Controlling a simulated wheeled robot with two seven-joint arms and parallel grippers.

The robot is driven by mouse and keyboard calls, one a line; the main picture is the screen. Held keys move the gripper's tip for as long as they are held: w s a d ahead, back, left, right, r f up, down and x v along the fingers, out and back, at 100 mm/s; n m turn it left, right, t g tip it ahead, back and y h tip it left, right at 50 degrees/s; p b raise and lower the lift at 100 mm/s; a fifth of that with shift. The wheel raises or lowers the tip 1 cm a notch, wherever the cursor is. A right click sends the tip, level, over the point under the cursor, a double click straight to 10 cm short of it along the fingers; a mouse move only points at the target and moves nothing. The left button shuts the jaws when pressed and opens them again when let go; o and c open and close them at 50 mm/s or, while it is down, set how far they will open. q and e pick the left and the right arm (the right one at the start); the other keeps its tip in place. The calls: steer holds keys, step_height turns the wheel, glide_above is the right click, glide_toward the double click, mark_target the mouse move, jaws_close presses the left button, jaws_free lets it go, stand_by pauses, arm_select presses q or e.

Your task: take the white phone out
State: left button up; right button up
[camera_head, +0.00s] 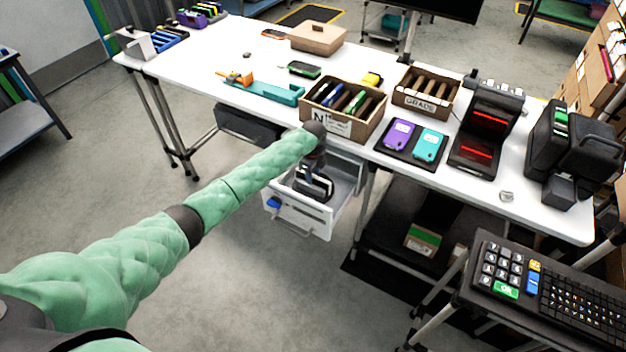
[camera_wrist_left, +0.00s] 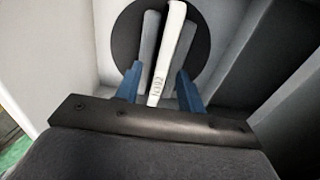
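A white slab, seen edge-on with small print, is the white phone (camera_wrist_left: 168,50); it stands in a black round holder (camera_wrist_left: 124,38) in the left wrist view. Grey slabs (camera_wrist_left: 149,40) stand close beside it. My left gripper (camera_wrist_left: 158,85) has its two blue fingers apart, one on each side of the white phone, with gaps visible. In the head view my left gripper (camera_head: 315,168) points down into the open white drawer (camera_head: 296,217) under the table; its fingertips are hard to make out there. My right gripper is not in view.
The drawer walls surround the gripper closely. Above, the white table (camera_head: 220,60) holds a cardboard box of phones (camera_head: 340,124), a second box marked GRADE (camera_head: 418,104) and a dark tray (camera_head: 407,155) with purple and teal phones.

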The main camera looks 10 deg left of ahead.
arm_select(q)
steer(key=shift+f, duration=0.2)
steer(key=shift+c, duration=0.2)
jaws_close()
steer(key=shift+r, duration=0.1)
